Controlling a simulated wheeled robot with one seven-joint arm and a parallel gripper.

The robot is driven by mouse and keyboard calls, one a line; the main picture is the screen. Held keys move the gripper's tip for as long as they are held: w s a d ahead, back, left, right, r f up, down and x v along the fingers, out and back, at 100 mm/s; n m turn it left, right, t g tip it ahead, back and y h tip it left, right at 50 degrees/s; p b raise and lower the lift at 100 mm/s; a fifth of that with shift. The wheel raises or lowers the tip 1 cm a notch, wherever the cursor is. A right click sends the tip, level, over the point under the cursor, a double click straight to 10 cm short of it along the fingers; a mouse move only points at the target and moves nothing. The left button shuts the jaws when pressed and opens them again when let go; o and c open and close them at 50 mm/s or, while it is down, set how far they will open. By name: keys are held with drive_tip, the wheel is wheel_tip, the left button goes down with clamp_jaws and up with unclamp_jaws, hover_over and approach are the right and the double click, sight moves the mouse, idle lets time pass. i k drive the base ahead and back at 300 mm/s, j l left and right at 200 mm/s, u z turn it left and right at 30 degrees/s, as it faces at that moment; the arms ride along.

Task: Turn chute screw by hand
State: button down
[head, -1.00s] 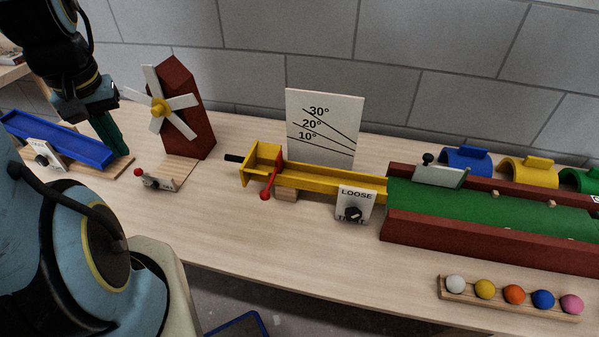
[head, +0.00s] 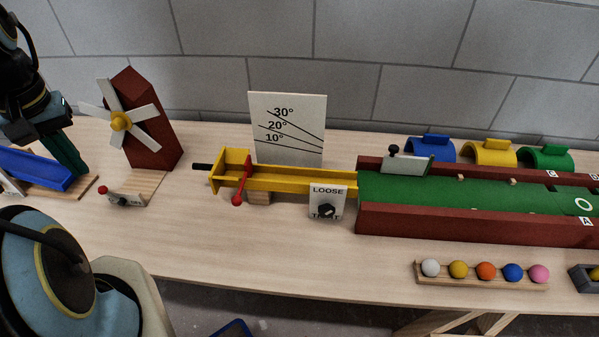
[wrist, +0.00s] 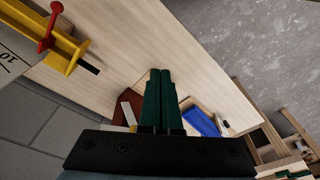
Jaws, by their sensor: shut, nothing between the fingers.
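The yellow chute (head: 290,178) runs along the table into the green lane, with a red lever (head: 242,186) across its left part. The chute screw is a black knob (head: 326,211) on a white plate (head: 328,197) marked LOOSE at the top; the lower word is partly hidden by the knob. My gripper (head: 74,164) is at the far left, above the blue trough and well away from the knob. In the wrist view its green fingers (wrist: 160,76) are together and empty. The knob does not show in the wrist view; the yellow chute end (wrist: 62,40) does.
A windmill (head: 145,118) and a small red-knobbed control (head: 125,198) stand between my gripper and the chute. An angle board (head: 288,128) stands behind the chute. A ball rack (head: 482,284) lies front right. The table before the chute is clear.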

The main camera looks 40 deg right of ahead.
sight(326, 211)
drive_tip(key=k+j+z, duration=0.3)
drive_tip(key=j, duration=0.15)
drive_tip(key=k+j+z, duration=0.3)
drive_tip(key=k+j, duration=0.05)
drive_tip(key=j, duration=0.1)
